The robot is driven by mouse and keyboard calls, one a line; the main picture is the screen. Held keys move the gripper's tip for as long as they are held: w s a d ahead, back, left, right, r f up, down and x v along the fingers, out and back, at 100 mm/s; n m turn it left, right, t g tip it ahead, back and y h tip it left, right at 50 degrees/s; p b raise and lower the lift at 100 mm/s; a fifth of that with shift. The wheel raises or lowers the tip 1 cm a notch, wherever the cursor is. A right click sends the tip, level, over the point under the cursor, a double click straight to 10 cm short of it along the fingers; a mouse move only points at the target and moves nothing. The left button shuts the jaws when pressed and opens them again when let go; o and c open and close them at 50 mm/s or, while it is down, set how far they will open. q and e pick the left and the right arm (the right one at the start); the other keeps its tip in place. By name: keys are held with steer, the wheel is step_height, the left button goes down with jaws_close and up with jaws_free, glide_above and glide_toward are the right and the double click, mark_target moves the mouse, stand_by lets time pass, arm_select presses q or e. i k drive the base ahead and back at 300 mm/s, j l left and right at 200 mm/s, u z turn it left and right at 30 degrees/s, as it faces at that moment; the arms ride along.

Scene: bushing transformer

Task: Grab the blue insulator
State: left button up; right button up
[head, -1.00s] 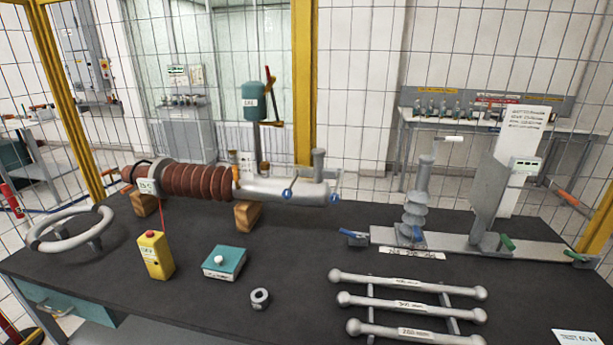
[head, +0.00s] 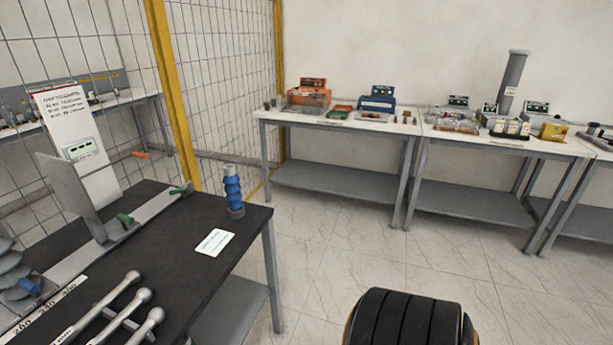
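The blue insulator (head: 234,190) stands upright near the far right corner of the black-topped table (head: 185,270). It has a ribbed blue body, a grey top and a dark grey base. Nothing touches or covers it. Neither of my grippers shows in the head view.
A white card (head: 214,242) lies just in front of the insulator. Several grey rods (head: 112,294) and a grey rail (head: 100,250) with a tilted plate lie to the left. A yellow post (head: 172,90) and mesh fence stand behind. White benches (head: 340,125) line the wall.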

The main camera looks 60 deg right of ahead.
mark_target(231, 179)
steer(key=z, duration=1.4)
steer(key=i+l, duration=0.2)
steer(key=l, duration=0.15)
